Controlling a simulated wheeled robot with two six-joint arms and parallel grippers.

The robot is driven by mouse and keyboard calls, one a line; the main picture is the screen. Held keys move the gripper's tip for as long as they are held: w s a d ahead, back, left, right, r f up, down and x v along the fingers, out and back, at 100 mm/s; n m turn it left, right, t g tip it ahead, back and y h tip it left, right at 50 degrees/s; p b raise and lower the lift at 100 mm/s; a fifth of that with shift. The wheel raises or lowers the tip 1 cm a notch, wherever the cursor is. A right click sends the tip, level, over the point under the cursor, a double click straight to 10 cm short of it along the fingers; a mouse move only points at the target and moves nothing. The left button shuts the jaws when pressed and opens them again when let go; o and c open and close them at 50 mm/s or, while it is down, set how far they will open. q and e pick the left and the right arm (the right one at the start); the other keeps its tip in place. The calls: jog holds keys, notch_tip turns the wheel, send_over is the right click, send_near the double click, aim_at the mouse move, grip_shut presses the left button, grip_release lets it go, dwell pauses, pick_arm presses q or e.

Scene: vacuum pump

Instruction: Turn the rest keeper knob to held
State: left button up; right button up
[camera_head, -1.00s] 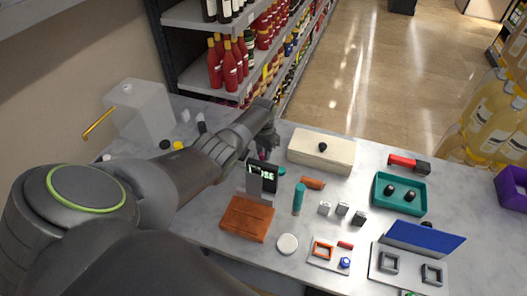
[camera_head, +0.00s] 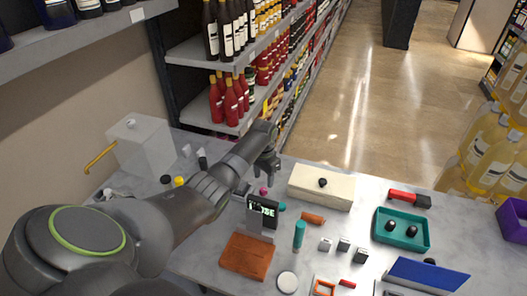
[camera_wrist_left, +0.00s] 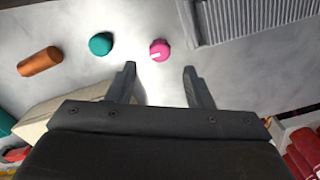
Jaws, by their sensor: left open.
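A small pink knob (camera_head: 264,191) with a white mark on it stands on the grey table behind the small dark display (camera_head: 262,207). I take it to be the rest keeper knob. The display shows pale green letters, partly unreadable. In the left wrist view the pink knob (camera_wrist_left: 160,50) lies just beyond the gap between the fingertips, apart from them. My left gripper (camera_head: 268,167) is open and empty, pointing down above and behind the knob; it also shows in the left wrist view (camera_wrist_left: 160,72). My right gripper is not in view.
A teal round cap (camera_wrist_left: 101,43) and an orange cylinder (camera_wrist_left: 40,61) lie near the knob. A cream box (camera_head: 320,187) stands to the right, a brown block (camera_head: 247,256) in front. A grey ribbed plate (camera_wrist_left: 250,20) is beside the knob in the wrist view.

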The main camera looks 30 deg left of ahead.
aim_at(263, 189)
pick_arm(q)
notch_tip(263, 189, up, 12)
jog(key=b, duration=0.2)
jog(key=shift+f, duration=0.1)
dwell(0.5)
